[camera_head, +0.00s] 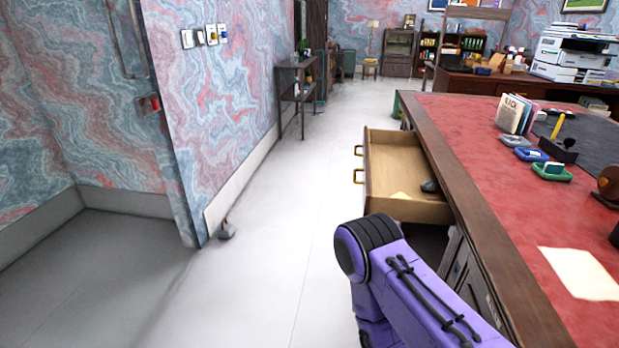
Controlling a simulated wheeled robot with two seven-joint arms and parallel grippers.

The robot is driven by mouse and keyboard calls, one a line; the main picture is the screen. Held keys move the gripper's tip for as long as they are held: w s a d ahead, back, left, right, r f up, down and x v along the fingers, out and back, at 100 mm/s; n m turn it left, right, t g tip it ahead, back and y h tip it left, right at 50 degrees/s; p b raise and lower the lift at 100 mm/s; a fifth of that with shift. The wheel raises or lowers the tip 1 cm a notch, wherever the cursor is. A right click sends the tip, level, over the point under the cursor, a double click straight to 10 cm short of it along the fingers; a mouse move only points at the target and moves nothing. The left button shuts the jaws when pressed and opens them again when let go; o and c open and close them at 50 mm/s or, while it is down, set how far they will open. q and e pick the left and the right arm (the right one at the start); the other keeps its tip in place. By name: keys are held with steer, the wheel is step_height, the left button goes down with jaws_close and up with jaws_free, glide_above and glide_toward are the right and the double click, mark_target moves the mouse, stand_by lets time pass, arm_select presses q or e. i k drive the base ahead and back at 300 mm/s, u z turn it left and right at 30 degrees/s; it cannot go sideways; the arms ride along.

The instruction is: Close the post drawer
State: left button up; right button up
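The post drawer (393,167) is a light wooden drawer with a dark front edge, pulled out to the left from the side of the red leather-topped desk (468,145). Two brass handles show on its front. A pale paper and a small grey object (430,186) lie inside it. My purple arm with a black ribbed joint comes in from the lower right, just in front of the drawer. Neither gripper shows, so I cannot see whether either is open or shut.
White floor (290,230) is clear left of the drawer. A patterned wall and a narrow side table (297,92) stand further left. Cards (515,113), small trays (530,154) and a paper sheet (580,273) lie on the desk. A printer (570,52) stands behind.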

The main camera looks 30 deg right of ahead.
mark_target(393, 161)
steer(key=u, duration=0.55)
steer(key=i, duration=0.35)
steer(key=z, duration=0.75)
steer(key=i, duration=0.85)
steer(key=z, duration=1.3)
steer(key=i, duration=0.25)
steer(key=z, duration=0.2)
steer(key=k, duration=0.5)
steer(key=u, duration=0.45)
steer(key=i, duration=0.95)
steer(key=z, duration=0.6)
